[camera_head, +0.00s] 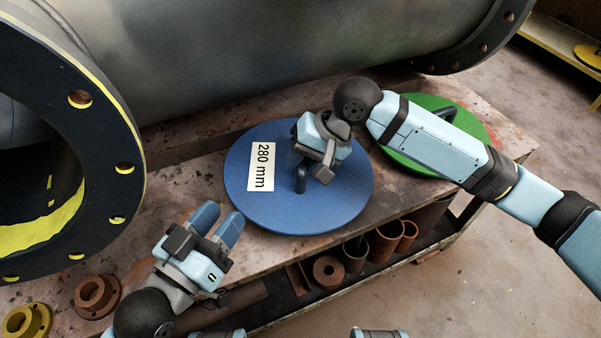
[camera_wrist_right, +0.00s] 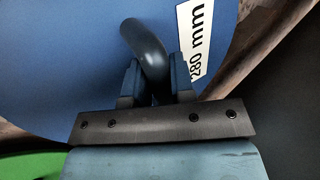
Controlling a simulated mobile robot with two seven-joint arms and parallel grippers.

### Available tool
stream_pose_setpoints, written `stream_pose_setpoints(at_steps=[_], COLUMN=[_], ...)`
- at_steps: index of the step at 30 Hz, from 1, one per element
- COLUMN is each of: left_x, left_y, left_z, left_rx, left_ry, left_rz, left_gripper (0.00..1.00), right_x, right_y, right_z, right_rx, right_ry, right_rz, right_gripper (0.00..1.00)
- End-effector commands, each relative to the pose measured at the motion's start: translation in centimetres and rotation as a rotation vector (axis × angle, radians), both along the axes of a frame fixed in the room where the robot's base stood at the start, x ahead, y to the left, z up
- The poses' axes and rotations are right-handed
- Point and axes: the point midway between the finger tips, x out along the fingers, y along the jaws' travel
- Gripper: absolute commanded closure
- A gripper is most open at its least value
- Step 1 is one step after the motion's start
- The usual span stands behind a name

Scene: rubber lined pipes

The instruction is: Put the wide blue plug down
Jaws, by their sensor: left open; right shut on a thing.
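The wide blue plug (camera_head: 262,205) is a large blue disc with a "280 mm" label and a dark curved handle. It appears flat on or just above the workbench in the head view; I cannot tell if it touches. It also fills much of the right wrist view (camera_wrist_right: 60,60). My right gripper (camera_head: 312,178) is over the disc, shut on the handle (camera_wrist_right: 147,50). My left gripper (camera_head: 219,223) is open and empty, left of and in front of the disc, above the bench.
The workbench (camera_head: 175,195) is worn and stained. A green disc (camera_head: 415,160) lies on it at the right, partly behind my right arm. A large flanged pipe (camera_head: 230,50) runs along the back. Rusty pipe pieces (camera_head: 355,252) sit on a lower shelf. Small flanges (camera_head: 97,296) stand front left.

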Motion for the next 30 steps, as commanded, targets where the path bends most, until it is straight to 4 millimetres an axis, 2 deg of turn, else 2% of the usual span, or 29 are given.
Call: stream_pose_setpoints(at_steps=[1, 4, 8, 15, 16, 18, 19, 26, 30], left_x=[0.0, 0.0, 0.0, 0.0, 0.0, 0.0, 0.0, 0.0, 0.0], left_y=[0.0, -0.1, -0.2, -0.3, -0.3, -0.3, -0.3, -0.3, -0.3], left_z=[-1.1, -2.4, -3.5, -3.5, -3.5, -3.5, -3.5, -3.5, -3.0], left_rx=[0.010, 0.030, 0.050, 0.053, 0.053, 0.053, 0.053, 0.053, 0.051], left_ry=[0.014, 0.050, 0.088, 0.095, 0.095, 0.095, 0.095, 0.095, 0.090], left_rz=[-0.006, -0.018, -0.033, -0.035, -0.035, -0.035, -0.035, -0.035, -0.033], left_gripper=[0.57, 0.57, 0.57, 0.57, 0.57, 0.57, 0.57, 0.57, 0.57], right_x=[0.0, 0.0, 0.4, 0.4, 0.4, 0.3, 0.3, 0.3, 0.4], right_y=[0.0, 0.0, 0.1, 0.1, 0.1, 0.1, 0.1, 0.1, -0.3], right_z=[-1.3, -2.8, -3.2, -3.0, -3.2, -3.2, -3.2, -3.1, -2.4], right_rx=[0.000, 0.000, 0.001, 0.001, -0.002, -0.002, -0.002, -0.001, -0.001], right_ry=[0.000, 0.000, -0.002, 0.000, 0.002, 0.002, 0.002, 0.002, 0.001], right_rz=[0.000, 0.000, -0.001, -0.001, -0.002, -0.002, -0.002, -0.001, -0.002], right_gripper=[1.00, 1.00, 1.00, 1.00, 0.73, 0.57, 0.52, 0.52, 0.52])
